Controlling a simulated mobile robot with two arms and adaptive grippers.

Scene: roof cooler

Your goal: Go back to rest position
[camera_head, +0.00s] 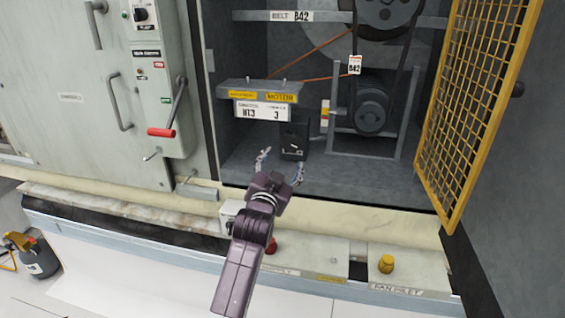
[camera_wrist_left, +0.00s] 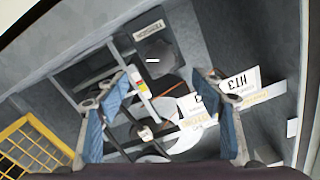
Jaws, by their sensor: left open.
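My left gripper (camera_head: 281,166) is at the lower opening of the cabinet (camera_head: 255,180), in front of a small dark box (camera_head: 294,140) on its floor. The fingers are spread apart with nothing between them. The left wrist view also shows the open left gripper (camera_wrist_left: 167,108), its two blue-padded fingers well apart, facing the cabinet interior. My right gripper is not in view.
The yellow mesh door (camera_head: 478,105) stands open at right. A motor (camera_head: 371,108) and belt drive are inside. A panel with a red-handled lever (camera_head: 161,132) is at left. A yellow knob (camera_head: 386,264) stands on the front ledge. A dark canister (camera_head: 38,262) is at lower left.

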